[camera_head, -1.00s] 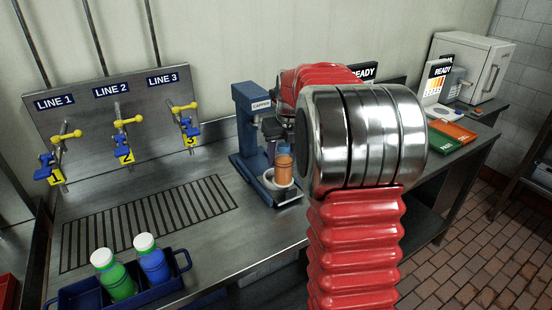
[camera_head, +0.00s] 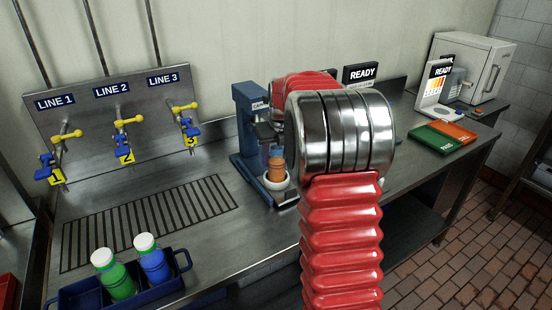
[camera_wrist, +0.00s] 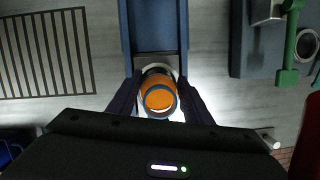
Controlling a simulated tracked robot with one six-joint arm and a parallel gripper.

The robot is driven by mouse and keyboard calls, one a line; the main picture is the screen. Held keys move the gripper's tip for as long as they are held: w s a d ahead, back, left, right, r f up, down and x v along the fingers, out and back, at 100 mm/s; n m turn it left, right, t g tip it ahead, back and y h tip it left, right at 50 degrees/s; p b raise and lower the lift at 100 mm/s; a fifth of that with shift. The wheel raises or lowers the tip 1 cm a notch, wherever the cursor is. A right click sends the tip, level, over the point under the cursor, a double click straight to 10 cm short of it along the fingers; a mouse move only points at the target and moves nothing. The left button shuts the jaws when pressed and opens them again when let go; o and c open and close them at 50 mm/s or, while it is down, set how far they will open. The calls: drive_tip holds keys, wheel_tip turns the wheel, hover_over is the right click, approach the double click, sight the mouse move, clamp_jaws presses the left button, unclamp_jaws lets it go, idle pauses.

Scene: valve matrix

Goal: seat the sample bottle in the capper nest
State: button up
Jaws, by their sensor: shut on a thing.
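The sample bottle (camera_head: 277,168), orange with an open top in the wrist view (camera_wrist: 160,97), is at the blue capper (camera_head: 245,120). In the head view its base overlaps the white round nest (camera_head: 269,183) at the capper's foot. I cannot tell whether it is fully down in the nest. In the wrist view the pale nest rim (camera_wrist: 171,73) shows around the bottle's far side. My gripper (camera_wrist: 158,88) is shut on the bottle, one dark finger at each side. In the head view my arm hides most of the gripper.
A blue tray (camera_head: 186,262) with a green and a blue bottle stands front left. Three yellow-handled valves (camera_head: 127,122) are on the back panel, above a drain grate (camera_head: 150,222). Green and orange mats (camera_head: 437,140) and a READY stand (camera_head: 437,80) are at right.

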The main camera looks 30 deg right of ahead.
drive_tip(key=shift+f, duration=0.15)
drive_tip(key=o, duration=1.3)
drive_tip(key=shift+o, duration=0.2)
drive_tip(key=v, duration=1.1)
drive_tip(key=shift+s+r, duration=0.2)
drive_tip(key=shift+r, duration=0.3)
